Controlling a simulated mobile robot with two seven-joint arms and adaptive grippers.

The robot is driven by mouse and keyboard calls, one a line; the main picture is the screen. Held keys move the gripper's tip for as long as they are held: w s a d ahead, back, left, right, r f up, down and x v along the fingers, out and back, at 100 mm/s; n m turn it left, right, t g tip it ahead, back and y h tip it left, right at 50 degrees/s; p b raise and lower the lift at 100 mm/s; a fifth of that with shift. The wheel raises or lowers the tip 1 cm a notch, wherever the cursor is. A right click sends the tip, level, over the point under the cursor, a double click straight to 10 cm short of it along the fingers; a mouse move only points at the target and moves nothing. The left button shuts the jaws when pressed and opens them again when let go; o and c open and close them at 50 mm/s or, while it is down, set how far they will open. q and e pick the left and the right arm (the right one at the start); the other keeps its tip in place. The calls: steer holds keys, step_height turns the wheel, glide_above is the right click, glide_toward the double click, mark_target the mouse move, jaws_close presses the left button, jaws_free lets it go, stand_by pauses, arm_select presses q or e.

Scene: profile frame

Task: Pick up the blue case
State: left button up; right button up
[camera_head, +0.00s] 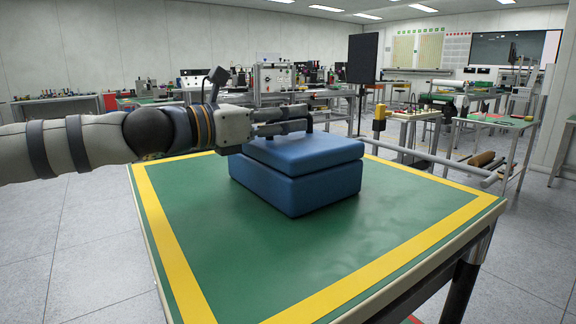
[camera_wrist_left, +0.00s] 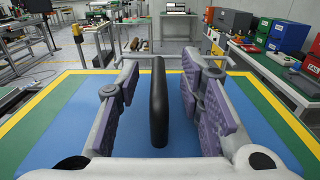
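The blue case (camera_head: 300,170) lies on the green table top, with a seam around its side. Its black handle (camera_wrist_left: 159,102) stands up from its top. My left gripper (camera_head: 304,119) reaches in from the left, just above the case's top, with its fingers at the handle. In the left wrist view, the purple-padded fingers of the left gripper (camera_wrist_left: 161,96) are open, one on each side of the handle, with a gap on both sides. The blue top of the case (camera_wrist_left: 235,140) fills the ground below them. My right gripper is not in view.
The green table (camera_head: 215,240) has a yellow border (camera_head: 400,255) and is clear in front of the case. A grey bar (camera_head: 430,165) runs past its far right edge. Benches with equipment stand behind. A black panel (camera_head: 362,58) on a stand rises beyond the table.

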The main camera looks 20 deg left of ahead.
arm_select(q)
steer(key=shift+w+d+f, duration=0.15)
steer(key=shift+w+d, duration=0.05)
steer(key=shift+w, duration=0.1)
steer(key=shift+a, duration=0.1)
jaws_close()
steer(key=shift+s+r, duration=0.1)
steer(key=shift+r, duration=0.1)
